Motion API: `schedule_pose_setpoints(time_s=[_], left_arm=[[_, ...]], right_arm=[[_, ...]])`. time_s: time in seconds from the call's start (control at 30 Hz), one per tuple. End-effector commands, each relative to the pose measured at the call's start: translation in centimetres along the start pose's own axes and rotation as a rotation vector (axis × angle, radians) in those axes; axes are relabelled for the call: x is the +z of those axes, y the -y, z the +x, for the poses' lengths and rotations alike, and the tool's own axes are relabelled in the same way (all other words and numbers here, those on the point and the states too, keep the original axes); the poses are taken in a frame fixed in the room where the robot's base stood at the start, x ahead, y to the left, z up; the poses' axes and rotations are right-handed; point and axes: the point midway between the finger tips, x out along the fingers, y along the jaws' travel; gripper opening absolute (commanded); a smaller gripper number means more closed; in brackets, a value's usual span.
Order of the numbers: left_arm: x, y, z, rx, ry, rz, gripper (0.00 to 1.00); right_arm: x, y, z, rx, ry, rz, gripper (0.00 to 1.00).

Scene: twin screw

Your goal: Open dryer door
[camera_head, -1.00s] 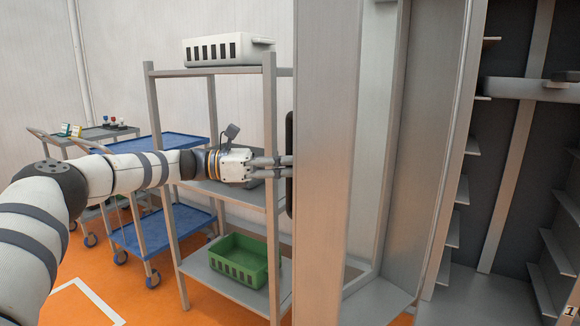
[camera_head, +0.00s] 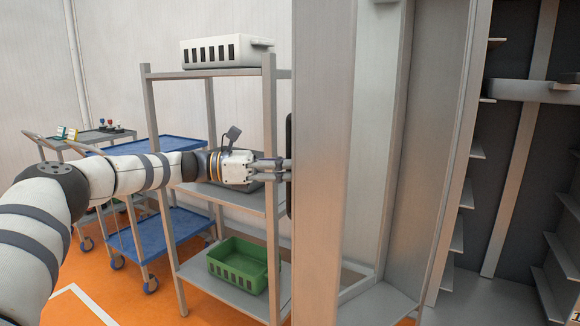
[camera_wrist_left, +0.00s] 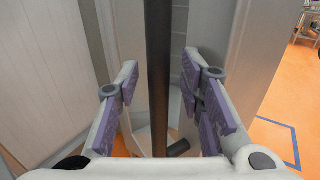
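The dryer door (camera_head: 322,160) is a tall grey panel in the middle of the head view, standing open from the shelved dryer cabinet (camera_head: 510,190) on the right. Its dark vertical bar handle (camera_head: 290,150) is on the door's left face, and also runs down the middle of the left wrist view (camera_wrist_left: 158,75). My left gripper (camera_head: 284,168) is at this handle. In the left wrist view its two purple-padded fingers (camera_wrist_left: 160,105) are spread on either side of the bar, with a visible gap on each side. My right gripper is not in view.
A grey shelf rack (camera_head: 155,150) stands behind my left arm, with a white crate (camera_head: 225,52) on top and a green crate (camera_head: 238,265) low down. Orange floor is clear at the lower left.

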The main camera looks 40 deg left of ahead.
Motion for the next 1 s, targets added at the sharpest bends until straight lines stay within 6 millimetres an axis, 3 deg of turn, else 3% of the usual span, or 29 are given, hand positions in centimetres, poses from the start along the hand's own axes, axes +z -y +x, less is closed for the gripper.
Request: schedule_pose_setpoints(time_s=[0.27,0.5,0.7,1.0], left_arm=[[0.1,-0.1,-1.1,0.003,0.003,0.001,0.35],[0.1,-0.1,-7.3,0.005,0.003,0.002,0.35],[0.0,-0.1,-11.1,0.002,0.0,0.001,0.35],[0.0,0.0,-12.0,0.0,0.0,0.0,0.35]], right_arm=[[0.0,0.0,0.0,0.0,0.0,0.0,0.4],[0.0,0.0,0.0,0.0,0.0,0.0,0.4],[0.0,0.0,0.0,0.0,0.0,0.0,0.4],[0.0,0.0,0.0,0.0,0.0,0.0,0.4]])
